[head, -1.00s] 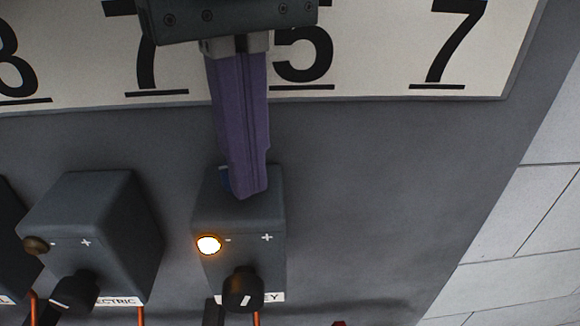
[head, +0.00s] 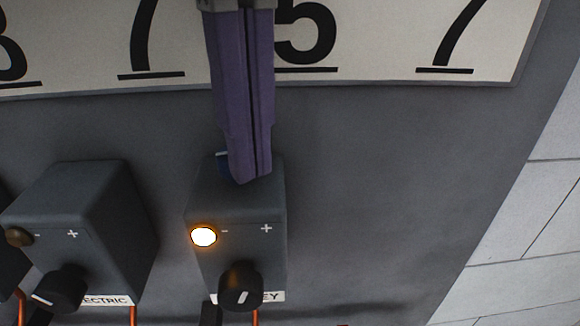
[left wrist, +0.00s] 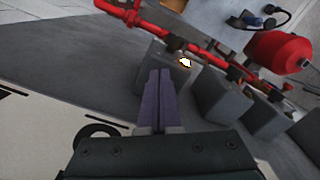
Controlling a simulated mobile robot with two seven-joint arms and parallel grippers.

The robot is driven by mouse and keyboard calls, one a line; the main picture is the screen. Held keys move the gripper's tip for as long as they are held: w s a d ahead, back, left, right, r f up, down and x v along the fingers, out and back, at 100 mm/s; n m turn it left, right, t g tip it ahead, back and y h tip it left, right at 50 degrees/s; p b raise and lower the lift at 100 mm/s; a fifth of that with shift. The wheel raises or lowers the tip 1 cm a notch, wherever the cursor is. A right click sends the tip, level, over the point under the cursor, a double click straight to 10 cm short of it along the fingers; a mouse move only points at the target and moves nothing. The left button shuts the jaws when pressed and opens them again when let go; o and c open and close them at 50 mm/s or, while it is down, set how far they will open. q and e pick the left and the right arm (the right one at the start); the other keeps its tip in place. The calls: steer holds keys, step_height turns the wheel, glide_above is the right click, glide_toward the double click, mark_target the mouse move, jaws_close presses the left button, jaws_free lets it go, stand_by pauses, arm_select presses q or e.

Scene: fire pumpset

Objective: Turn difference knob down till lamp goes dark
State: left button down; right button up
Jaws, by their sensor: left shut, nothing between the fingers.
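My left gripper (head: 250,180) has purple fingers, shut and empty, overlapping the box's top edge; contact is unclear. In the left wrist view the fingertips (left wrist: 160,72) reach toward the box, beside the lit lamp (left wrist: 185,62). The knob is not clear there. My right gripper is not in view.
A similar box (head: 85,205) labelled "ECTRIC" stands to the left, with a dark lamp (head: 18,237) and black knob (head: 58,288). A white number panel (head: 380,60) lies above. Red pipes (left wrist: 195,50) and a red tank (left wrist: 278,52) show in the wrist view.

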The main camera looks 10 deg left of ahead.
arm_select(q)
steer(key=shift+r+p, duration=0.95)
steer(key=shift+r, duration=1.85)
steer(key=p, duration=0.9)
steer(key=shift+s+a+f, duration=0.15)
steer(key=shift+s+f, duration=0.05)
steer(key=shift+f, duration=0.15)
step_height(320, 180, down, 5)
steer(key=b, duration=0.4)
steer(key=shift+f, duration=0.1)
steer(key=shift+f+b, duration=0.15)
steer(key=shift+b, duration=0.4)
